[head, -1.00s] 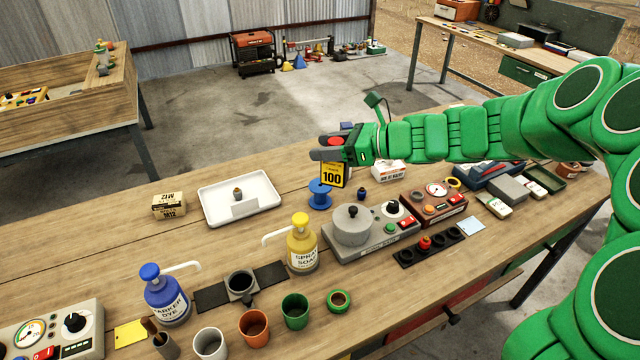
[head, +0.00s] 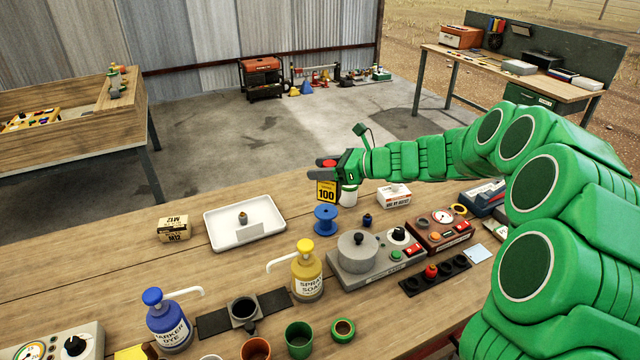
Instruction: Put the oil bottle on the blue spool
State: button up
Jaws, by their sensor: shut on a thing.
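The blue spool (head: 326,219) stands upright on the workbench, right of the white tray. My gripper (head: 324,174) is shut on the oil bottle (head: 327,191), which has a yellow label reading 100. A red part shows above the fingers. The bottle looks upright and appears just above or behind the spool in the head view. The exact gap and depth between bottle and spool cannot be told. The fingers hide the bottle's middle.
A white tray (head: 212,228) lies left of the spool. The yellow soap pump (head: 307,272) and the hotplate with a grey pot (head: 358,252) stand in front. A small dark blue item (head: 367,220) and a white-bodied thing (head: 348,196) are close on the right.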

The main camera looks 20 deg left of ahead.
jog(key=shift+w+a+f, duration=0.3)
jog(key=shift+w+f, duration=0.25)
jog(key=shift+f, duration=0.7)
jog(key=shift+w+a+f, duration=0.35)
jog(key=shift+w+f, duration=0.15)
jog(key=shift+f, duration=0.7)
jog(key=shift+w+a+f, duration=0.3)
jog(key=shift+w+f, duration=0.25)
jog(key=shift+f, duration=0.7)
jog(key=shift+f, duration=0.15)
jog(key=o, duration=1.2)
jog(key=shift+d+r, duration=0.25)
jog(key=v, duration=1.1)
jog(key=shift+d, duration=0.25)
jog(key=shift+r, duration=0.1)
